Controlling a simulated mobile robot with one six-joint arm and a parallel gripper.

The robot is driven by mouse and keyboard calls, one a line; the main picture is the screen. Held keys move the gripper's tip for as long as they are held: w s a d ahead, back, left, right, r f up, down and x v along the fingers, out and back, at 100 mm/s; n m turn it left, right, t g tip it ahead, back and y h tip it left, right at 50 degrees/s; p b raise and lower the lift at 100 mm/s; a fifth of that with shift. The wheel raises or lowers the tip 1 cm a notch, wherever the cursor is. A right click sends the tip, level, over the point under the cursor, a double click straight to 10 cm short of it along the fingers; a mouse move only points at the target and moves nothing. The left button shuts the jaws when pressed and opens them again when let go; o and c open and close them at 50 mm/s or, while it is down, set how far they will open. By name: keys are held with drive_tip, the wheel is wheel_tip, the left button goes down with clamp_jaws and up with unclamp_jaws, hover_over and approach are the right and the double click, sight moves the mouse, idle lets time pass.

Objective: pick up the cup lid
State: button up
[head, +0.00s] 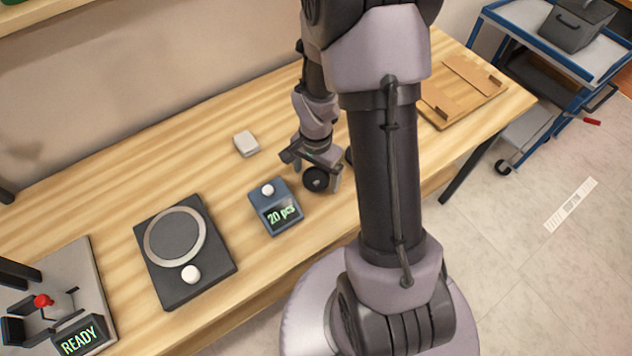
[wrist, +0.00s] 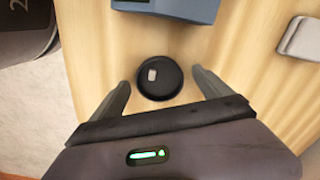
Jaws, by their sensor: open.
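The cup lid (wrist: 158,91) is a round black disc with a raised rim and a small pale mark, lying flat on the wooden bench. In the wrist view it sits between the two fingers of my gripper (wrist: 161,79), which is open, with a gap showing on each side. In the head view the dark lid (head: 316,180) shows at my gripper (head: 313,171), near the bench's front edge, partly covered by the fingers.
A blue counter box (head: 275,208) reading "20 pcs" stands close by, also in the wrist view (wrist: 178,8). A small white block (head: 246,143) lies behind it. A black scale (head: 222,263) and a READY marking station (head: 92,262) stand left. A brown board (head: 462,92) lies right.

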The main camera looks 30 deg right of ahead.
drive_tip(key=shift+r, duration=0.1)
drive_tip(key=c, duration=1.4)
drive_tip(key=shift+c, duration=0.2)
